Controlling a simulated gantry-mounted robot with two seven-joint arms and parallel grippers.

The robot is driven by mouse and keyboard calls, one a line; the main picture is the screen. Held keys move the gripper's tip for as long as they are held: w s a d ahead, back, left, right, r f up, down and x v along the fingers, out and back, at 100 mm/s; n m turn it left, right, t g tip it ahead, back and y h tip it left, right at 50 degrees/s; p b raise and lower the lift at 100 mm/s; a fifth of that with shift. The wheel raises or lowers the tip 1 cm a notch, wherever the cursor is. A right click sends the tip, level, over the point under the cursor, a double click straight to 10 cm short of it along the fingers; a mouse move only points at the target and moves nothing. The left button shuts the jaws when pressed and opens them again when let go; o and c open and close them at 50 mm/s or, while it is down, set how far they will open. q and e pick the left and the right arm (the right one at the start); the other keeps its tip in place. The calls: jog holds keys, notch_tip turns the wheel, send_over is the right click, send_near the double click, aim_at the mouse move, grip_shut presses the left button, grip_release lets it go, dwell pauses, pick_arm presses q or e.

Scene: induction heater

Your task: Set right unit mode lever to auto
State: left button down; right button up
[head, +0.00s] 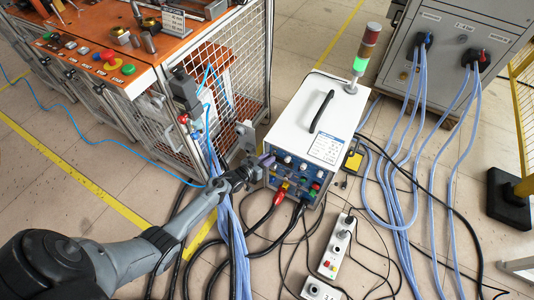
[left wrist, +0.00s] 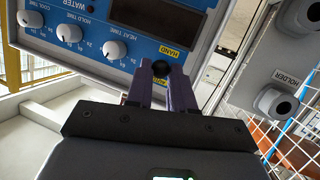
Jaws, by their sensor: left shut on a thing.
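The heater unit (head: 300,115) is a white box with a black handle and a blue front panel, which also shows in the left wrist view (left wrist: 100,62). My left gripper (head: 266,161) reaches its front panel from the left. In the left wrist view its two purple fingers (left wrist: 160,72) are shut on the dark mode lever (left wrist: 160,68). A yellow HAND label (left wrist: 176,49) lies just above and right of the lever. Another yellow label (left wrist: 160,81) is partly hidden between the fingers. The lever's exact position is hard to tell. My right gripper is not in view.
A holder plate (left wrist: 272,85) with round sockets stands close right of the fingers. Wire-mesh fencing (head: 228,70) and an orange workbench (head: 95,25) are on the left. Red and black cables hang below the panel. A lit green signal tower (head: 361,62) stands behind the unit.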

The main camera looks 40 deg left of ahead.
pick_arm(q)
jog(key=r+g+p, duration=0.1)
jog(key=g+p, duration=0.1)
jog(key=r+g+p, duration=0.1)
jog(key=g+p, duration=0.1)
jog(key=p, duration=0.1)
jog(key=w+r+n+g+p, duration=0.1)
jog(key=g+p, duration=0.1)
jog(key=p, duration=0.1)
jog(key=shift+a+g+h, duration=0.1)
jog(key=shift+g+h, duration=0.2)
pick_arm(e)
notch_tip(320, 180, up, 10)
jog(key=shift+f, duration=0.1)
pick_arm(q)
jog(key=c, duration=1)
grip_release()
